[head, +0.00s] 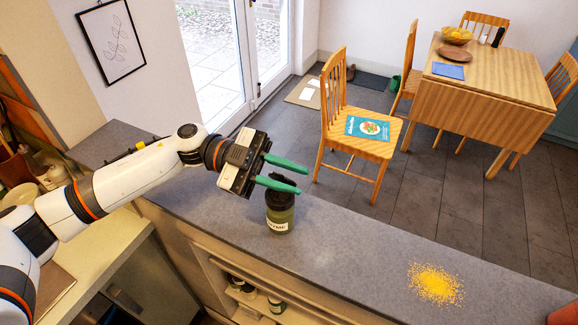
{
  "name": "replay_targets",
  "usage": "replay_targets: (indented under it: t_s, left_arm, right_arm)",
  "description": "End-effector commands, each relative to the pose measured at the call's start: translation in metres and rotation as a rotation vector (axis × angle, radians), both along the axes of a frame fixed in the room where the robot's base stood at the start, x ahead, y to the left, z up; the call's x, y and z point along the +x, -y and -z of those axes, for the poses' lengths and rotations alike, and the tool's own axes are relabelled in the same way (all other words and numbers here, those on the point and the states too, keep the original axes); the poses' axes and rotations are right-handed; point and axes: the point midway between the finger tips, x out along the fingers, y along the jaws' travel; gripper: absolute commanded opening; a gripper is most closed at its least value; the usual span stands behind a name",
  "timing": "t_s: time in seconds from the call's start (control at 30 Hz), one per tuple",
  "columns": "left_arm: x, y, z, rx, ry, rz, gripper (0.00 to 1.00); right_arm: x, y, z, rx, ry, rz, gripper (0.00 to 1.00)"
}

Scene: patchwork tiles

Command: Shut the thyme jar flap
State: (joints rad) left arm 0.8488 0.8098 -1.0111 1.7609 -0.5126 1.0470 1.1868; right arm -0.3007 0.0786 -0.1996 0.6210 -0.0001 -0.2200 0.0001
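The thyme jar (281,217) stands upright on the grey counter, green with a white label at its lower front. Its dark lid part (282,202) is at the top, partly covered by my gripper, so I cannot tell how far the flap is open. My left gripper (304,179) reaches in from the left just above the jar top. Its two green fingers are apart with nothing seen between them. The nearer finger is over or against the lid; I cannot tell if it touches. My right gripper is not in view.
The grey counter (350,252) runs to the lower right and is clear beside the jar. Yellow crumbs (436,284) are scattered on it farther right. Several jars stand on a shelf (262,311) below. A chair (360,140) and a wooden table (490,78) stand beyond.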

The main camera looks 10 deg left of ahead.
Motion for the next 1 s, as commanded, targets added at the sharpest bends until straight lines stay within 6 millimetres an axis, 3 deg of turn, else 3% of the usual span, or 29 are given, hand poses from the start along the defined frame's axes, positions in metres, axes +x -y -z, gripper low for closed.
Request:
replay_targets:
  t_s: [0.3, 0.47, 1.0]
  left_arm:
    - [-0.001, 0.003, 0.001, 0.000, 0.000, 0.000, 0.25]
    - [-0.001, 0.003, 0.001, 0.000, 0.000, 0.000, 0.00]
    - [-0.004, 0.002, 0.004, -0.015, 0.056, 0.000, 0.00]
  right_arm:
    - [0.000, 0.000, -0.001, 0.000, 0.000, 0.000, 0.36]
    - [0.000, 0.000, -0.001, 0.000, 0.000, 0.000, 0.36]
    - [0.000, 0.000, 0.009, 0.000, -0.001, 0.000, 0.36]
